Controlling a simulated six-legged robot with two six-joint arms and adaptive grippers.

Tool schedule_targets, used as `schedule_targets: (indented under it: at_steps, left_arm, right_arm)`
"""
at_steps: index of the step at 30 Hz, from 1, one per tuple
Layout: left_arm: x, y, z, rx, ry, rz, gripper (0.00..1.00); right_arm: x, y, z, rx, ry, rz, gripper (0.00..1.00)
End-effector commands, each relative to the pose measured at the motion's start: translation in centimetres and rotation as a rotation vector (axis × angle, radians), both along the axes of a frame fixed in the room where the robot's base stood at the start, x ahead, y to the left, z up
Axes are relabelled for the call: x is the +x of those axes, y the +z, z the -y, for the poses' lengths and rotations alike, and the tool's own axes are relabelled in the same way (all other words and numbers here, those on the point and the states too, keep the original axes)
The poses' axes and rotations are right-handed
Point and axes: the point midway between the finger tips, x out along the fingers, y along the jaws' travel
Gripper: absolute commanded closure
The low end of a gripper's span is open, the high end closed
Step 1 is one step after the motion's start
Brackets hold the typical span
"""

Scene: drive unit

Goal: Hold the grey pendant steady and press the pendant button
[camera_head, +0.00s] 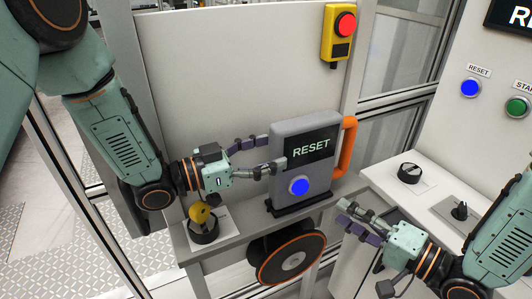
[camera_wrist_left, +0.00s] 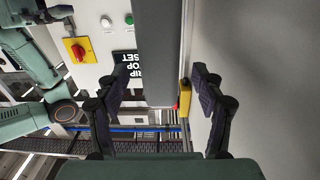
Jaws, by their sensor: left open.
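The grey pendant (camera_head: 276,146) stands upright on a dark base on a narrow ledge. Its dark screen reads RESET, an orange handle (camera_head: 347,147) is on its right side, and the blue pendant button (camera_head: 300,187) is low on its front. My left gripper (camera_head: 266,153) is open at the pendant's left side, one finger towards its front. In the left wrist view, the pendant's grey side (camera_wrist_left: 166,50) shows between the spread fingers; contact cannot be told. My right gripper (camera_head: 345,213) is in front of and right of the pendant, apart from the button, its fingers close together.
A dark knob with a yellow part (camera_head: 203,222) stands on the ledge below my left gripper. A yellow box with a red button (camera_head: 341,35) hangs on the panel behind. A black handwheel (camera_head: 287,258) is below the ledge. Knobs (camera_head: 410,172) sit on the right-hand counter.

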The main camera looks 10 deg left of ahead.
Motion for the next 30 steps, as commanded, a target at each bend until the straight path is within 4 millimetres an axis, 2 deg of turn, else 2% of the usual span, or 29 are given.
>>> schedule_targets:
  at_steps: [7,15,21,30]
  left_arm:
    - [0.9,-0.4,1.3,-0.005,0.004,-0.027,0.32]
    - [3.0,-0.4,4.4,-0.005,0.001,-0.023,0.32]
    - [4.2,-0.4,6.0,-0.006,0.004,-0.024,0.32]
    - [4.6,-0.3,6.5,-0.009,0.007,-0.025,0.32]
  right_arm:
    - [0.0,0.0,0.0,0.0,0.0,0.0,0.62]
    - [0.0,0.0,0.0,0.0,0.0,0.0,0.62]
    - [0.0,0.0,0.0,0.0,0.0,0.0,0.62]
    - [0.0,0.0,0.0,0.0,0.0,0.0,0.62]
